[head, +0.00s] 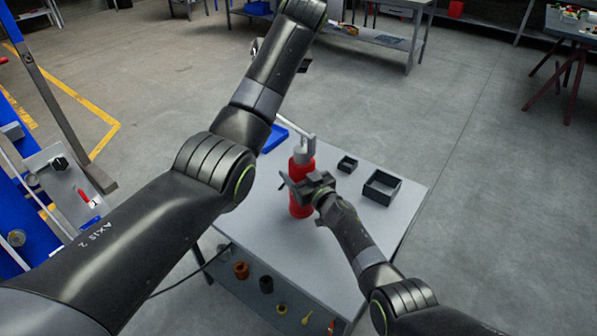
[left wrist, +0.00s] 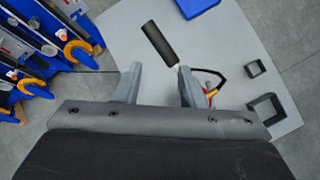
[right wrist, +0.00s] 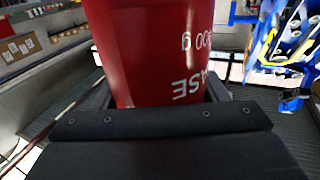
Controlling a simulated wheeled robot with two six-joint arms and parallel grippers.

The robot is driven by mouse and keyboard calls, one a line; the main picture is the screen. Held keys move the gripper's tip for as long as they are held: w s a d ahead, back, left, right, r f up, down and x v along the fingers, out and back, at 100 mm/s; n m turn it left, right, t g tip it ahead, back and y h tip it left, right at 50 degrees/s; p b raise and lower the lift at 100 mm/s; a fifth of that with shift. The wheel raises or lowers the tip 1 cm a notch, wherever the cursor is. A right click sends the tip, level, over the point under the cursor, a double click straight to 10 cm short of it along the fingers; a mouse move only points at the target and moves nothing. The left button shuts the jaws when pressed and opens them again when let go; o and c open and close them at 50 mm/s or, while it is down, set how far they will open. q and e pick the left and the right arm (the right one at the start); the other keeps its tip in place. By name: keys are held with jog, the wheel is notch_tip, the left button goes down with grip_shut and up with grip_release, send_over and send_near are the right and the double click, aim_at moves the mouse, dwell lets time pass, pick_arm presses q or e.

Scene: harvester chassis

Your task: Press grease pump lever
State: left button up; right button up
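The red grease pump (head: 301,205) stands upright on the grey table, with a grey head and a lever (head: 293,127) slanting up to the left until my left arm hides it. In the left wrist view the lever's dark handle (left wrist: 159,43) lies ahead of my left gripper (left wrist: 160,68), which is open, its fingers apart and nothing between them. In the head view that gripper is mostly hidden by its arm. My right gripper (head: 304,186) is around the red barrel; in the right wrist view the lettered barrel (right wrist: 155,55) fills the gap between its fingers.
Two black open boxes, a small one (head: 347,164) and a larger one (head: 382,187), stand on the table's right side. A blue tray (head: 272,138) lies at the far left edge. Tools hang on the table's front. A blue rack (head: 30,225) stands at the left.

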grip_shut()
pick_arm(q)
jog(key=shift+a+f, duration=0.1)
jog(key=c, duration=0.4)
jog(key=shift+w+a+f+n, duration=0.15)
jog(key=shift+a+f+n, duration=0.05)
jog(key=shift+n, duration=0.1)
jog(key=shift+c, duration=1.1)
jog(key=a+f+n+t+h, duration=0.1)
jog(key=n, duration=0.1)
jog(key=w+a+f+n+h, duration=0.1)
jog(key=f+n, duration=0.1)
jog(key=w+a+f+n+t+h, duration=0.1)
jog(key=a+n, duration=0.1)
jog(key=n, duration=0.1)
jog(key=shift+w+f+t+h, duration=0.2)
jog(key=shift+f+t+h, duration=0.1)
jog(key=shift+h, duration=0.1)
grip_shut()
jog(key=s+a+r+n+t+h, duration=0.1)
jog(key=s+a+n+t+h, duration=0.1)
jog(key=n, duration=0.5)
jog(key=s+a+r+n+t+h, duration=0.1)
jog(key=s+a+n+t+h, duration=0.1)
jog(key=s+n+t+h, duration=0.2)
jog(key=s+n+h, duration=0.3)
jog(key=s+n, duration=0.1)
jog(key=shift+s+a+r+t, duration=0.15)
jog(key=shift+s+a+t, duration=0.1)
jog(key=shift+t, duration=0.15)
